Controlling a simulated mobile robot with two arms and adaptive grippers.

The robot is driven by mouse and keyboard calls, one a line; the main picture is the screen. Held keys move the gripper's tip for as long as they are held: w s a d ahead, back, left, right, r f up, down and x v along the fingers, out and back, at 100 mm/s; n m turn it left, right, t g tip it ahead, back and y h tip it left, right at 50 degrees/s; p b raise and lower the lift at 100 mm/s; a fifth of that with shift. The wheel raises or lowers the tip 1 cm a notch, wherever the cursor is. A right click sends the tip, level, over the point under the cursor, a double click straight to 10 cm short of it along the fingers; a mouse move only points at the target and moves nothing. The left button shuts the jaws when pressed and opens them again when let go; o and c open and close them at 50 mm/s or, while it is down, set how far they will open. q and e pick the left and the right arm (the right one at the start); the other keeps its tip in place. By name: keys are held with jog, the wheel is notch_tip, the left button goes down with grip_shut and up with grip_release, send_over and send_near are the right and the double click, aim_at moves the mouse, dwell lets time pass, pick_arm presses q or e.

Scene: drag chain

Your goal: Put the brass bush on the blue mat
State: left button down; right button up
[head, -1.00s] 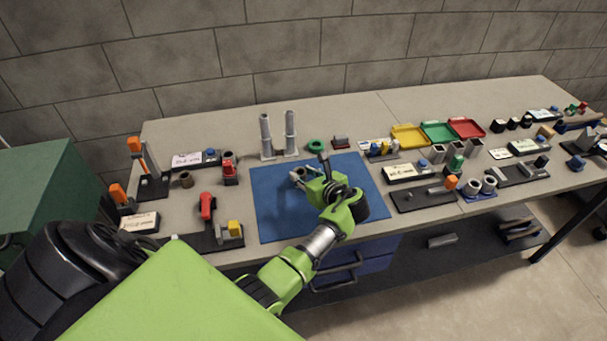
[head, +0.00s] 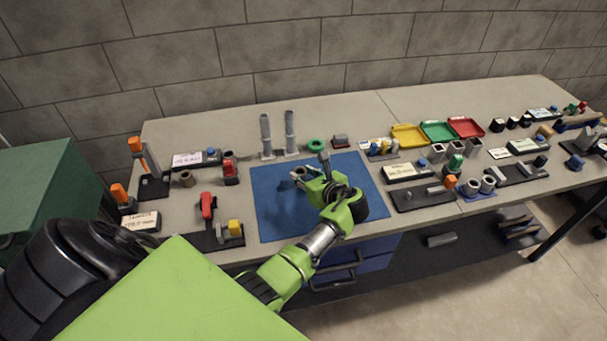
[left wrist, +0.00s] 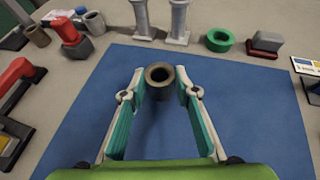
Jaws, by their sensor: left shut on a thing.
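My left gripper (head: 299,179) is over the far part of the blue mat (head: 276,220). It is shut on the brass bush (left wrist: 160,82), a short brown-grey ring with an open bore. In the left wrist view the bush is upright between the two fingertips (left wrist: 160,88), with the mat (left wrist: 235,120) behind and below it. I cannot tell whether its base touches the mat. In the head view the bush (head: 299,171) is small and partly covered by the fingers. My right gripper is not in view.
A similar brown bush (head: 186,179) stands left of the mat, by a red clamp (head: 230,172). Two grey columns (head: 266,137) and a green ring (head: 316,145) stand behind the mat. Fixtures line its right side. The mat's near left part is clear.

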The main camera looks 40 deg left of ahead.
pick_arm(q)
jog(key=shift+f, duration=0.6)
jog(key=shift+f, duration=0.1)
dwell(0.8)
jog(key=c, duration=1.5)
grip_release()
jog(key=shift+d, duration=0.1)
jog(key=v, duration=1.2)
jog(key=shift+f, duration=0.1)
